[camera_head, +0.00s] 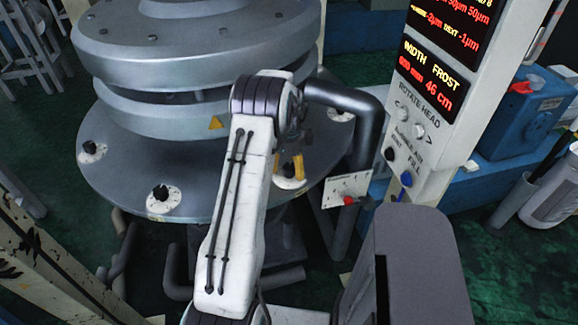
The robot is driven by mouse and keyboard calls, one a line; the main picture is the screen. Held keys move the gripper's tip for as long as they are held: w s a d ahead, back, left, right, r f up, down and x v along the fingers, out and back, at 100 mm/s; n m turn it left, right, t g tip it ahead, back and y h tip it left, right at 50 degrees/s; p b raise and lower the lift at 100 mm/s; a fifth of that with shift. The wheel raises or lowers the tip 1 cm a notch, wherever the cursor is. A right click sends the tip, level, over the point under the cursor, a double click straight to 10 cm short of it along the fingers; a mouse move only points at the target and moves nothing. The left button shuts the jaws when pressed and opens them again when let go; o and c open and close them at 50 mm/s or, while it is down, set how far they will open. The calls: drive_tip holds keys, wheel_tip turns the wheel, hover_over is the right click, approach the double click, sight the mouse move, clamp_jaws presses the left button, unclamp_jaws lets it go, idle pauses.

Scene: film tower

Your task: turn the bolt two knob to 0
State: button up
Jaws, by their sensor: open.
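Several dark knobs on round white dials sit along the rim of the grey round die plate (130,178). One knob (162,193) is at the front left, another knob (90,149) at the far left, and one dial (341,115) at the right behind my arm. My gripper (289,166), with yellowish fingers, is low over the front right knob (290,172), partly hidden by my white arm. Its fingers look apart; whether they touch this knob cannot be told. Dial numbers are too small to read, and I cannot tell which knob is bolt two.
A control panel (440,130) with red and yellow readouts and small knobs stands at the right. A thick dark pipe (368,130) runs close to the right of my gripper. A yellow warning triangle (215,123) marks the tower.

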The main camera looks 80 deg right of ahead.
drive_tip(key=shift+f, duration=0.2)
drive_tip(key=shift+c, duration=0.4)
drive_tip(key=c, duration=1.1)
drive_tip(key=shift+c, duration=0.2)
drive_tip(key=shift+n+b, duration=0.3)
drive_tip(key=n+b, duration=0.3)
drive_tip(key=shift+f, duration=0.2)
drive_tip(key=shift+a+r+n+b, duration=0.1)
drive_tip(key=shift+r+n+b, duration=0.05)
drive_tip(key=shift+n+b, duration=0.8)
drive_tip(key=shift+n, duration=0.25)
